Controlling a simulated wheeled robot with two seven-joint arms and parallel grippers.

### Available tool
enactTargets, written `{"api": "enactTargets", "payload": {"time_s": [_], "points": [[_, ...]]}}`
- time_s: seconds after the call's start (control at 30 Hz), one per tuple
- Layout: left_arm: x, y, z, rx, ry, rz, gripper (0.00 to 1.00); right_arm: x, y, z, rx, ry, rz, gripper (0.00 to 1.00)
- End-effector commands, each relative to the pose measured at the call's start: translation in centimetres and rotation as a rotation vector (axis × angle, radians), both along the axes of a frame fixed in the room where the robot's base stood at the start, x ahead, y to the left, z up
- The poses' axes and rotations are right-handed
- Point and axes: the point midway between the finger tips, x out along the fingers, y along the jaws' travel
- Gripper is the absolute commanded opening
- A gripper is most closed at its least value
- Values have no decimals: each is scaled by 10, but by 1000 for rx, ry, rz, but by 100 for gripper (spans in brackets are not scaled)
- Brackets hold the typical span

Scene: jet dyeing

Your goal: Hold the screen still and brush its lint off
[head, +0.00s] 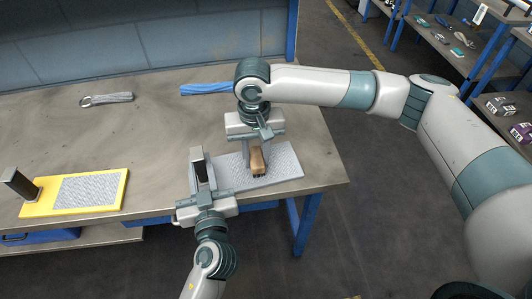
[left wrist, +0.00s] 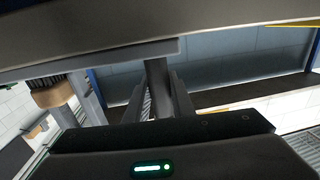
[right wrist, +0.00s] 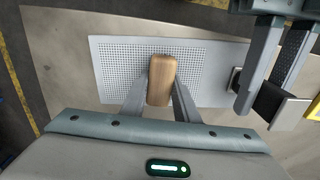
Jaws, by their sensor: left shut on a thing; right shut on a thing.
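The screen (head: 285,162) is a pale grey perforated plate lying flat near the table's front right edge; it fills much of the right wrist view (right wrist: 112,70). My left gripper (head: 203,188) is shut on the dark upright handle (head: 199,165) at the screen's left end. My right gripper (head: 255,142) is shut on a wooden brush (head: 257,161) over the screen's middle. The brush also shows in the right wrist view (right wrist: 162,80), and in the left wrist view (left wrist: 52,92) with its bristles. I cannot make out lint on the visible mesh.
A yellow-bordered panel (head: 122,183) with a grey middle and a dark upright block (head: 20,184) lies at the left front. The table's middle left is clear.

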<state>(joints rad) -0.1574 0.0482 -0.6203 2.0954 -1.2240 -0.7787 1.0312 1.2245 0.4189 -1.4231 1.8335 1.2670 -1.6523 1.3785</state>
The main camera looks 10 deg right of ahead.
Motion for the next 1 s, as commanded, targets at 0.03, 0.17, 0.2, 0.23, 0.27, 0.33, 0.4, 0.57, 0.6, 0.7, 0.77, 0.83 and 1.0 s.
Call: {"api": "enactTargets", "payload": {"time_s": [0.03, 0.17, 0.2, 0.23, 0.27, 0.33, 0.4, 0.57, 0.6, 0.7, 0.77, 0.83, 1.0], "points": [[0, -1, 1, -1, -1, -1, 0, -1, 5, 0, 0, 1, 1, 3], [0, -1, 1, -1, -1, -2, 0, -2, 17, 0, 0, 1, 2, 3], [0, -1, 1, -1, -1, -2, 0, -2, 20, 0, 0, 1, 2, 3], [0, -1, 1, -1, -1, -2, 0, -3, 23, 0, 0, 1, 2, 3], [0, -1, 1, -1, -1, -2, 0, -3, 26, 0, 0, 1, 2, 3], [0, -1, 1, -1, -1, -2, 0, -4, 32, 0, 0, 1, 1, 3], [0, -1, 1, -1, -1, -2, 0, 1, 34, 1, -2, 0, -3, 3], [0, -1, 1, -1, -1, -2, 0, 6, 23, 0, -1, 1, -2, 3], [0, -1, 1, -1, -1, -1, 0, 6, 20, -1, -1, 1, -3, 3], [0, 0, 1, -1, -1, -1, 0, 7, 10, 0, -1, 1, -2, 3], [0, 0, 1, -1, -1, -1, 0, 7, 5, -1, -2, 2, -2, 3], [0, 0, 1, -1, -1, -1, 0, 8, -2, -1, -2, 2, -3, 3], [0, 0, 1, 0, -1, 0, 0, 10, -17, -1, -1, 1, -2, 3]]}}
